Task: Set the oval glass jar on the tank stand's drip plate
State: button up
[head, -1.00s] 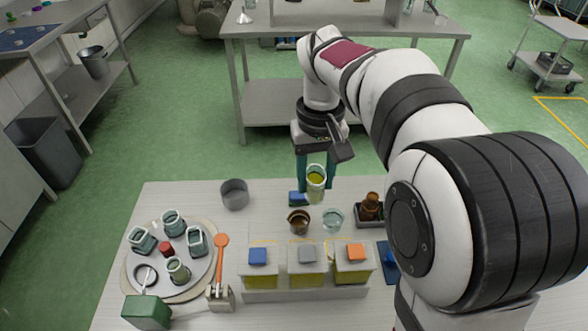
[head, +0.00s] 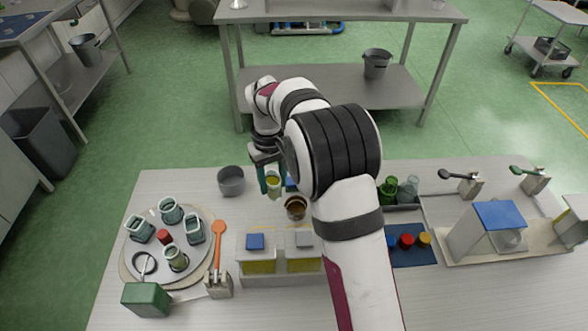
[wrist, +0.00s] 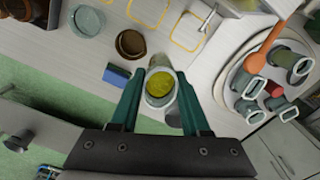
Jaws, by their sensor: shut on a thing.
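My gripper (head: 270,186) is shut on a glass jar (head: 273,181) with yellow-green oil in it. In the wrist view the jar (wrist: 160,89) sits between the two green fingers, and its pale rim looks oval. It is held upright above the far part of the table, left of the brown bowl. The tank stand (head: 283,280) stands nearer, with a blue-lidded and a grey-lidded tank visible; my arm hides its right end. Yellow outlined squares show in the wrist view (wrist: 188,31), on the stand's far side; I cannot clearly make out the drip plate's edges.
A brown bowl (head: 296,214) and blue sponge (wrist: 116,75) lie near the jar. A grey pot (head: 231,182) stands left. A round tray (head: 205,265) with several jars is at the left, beside an orange spoon (head: 217,240). Green glassware (head: 388,191) stands right.

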jog(key=shift+n, duration=0.6)
jog(key=shift+w+a+f, duration=0.2)
jog(key=shift+a+f, duration=0.4)
jog(key=shift+f, duration=1.1)
jog(key=shift+w+a+f, duration=0.15)
jog(key=shift+a+f, duration=0.45)
jog(key=shift+f, duration=1.15)
jog(key=shift+w+a+f, duration=0.2)
jog(key=shift+a+f, duration=0.4)
jog(key=shift+f, duration=1.1)
jog(key=shift+f, duration=0.3)
jog(key=o, duration=1.1)
jog(key=shift+o, duration=0.2)
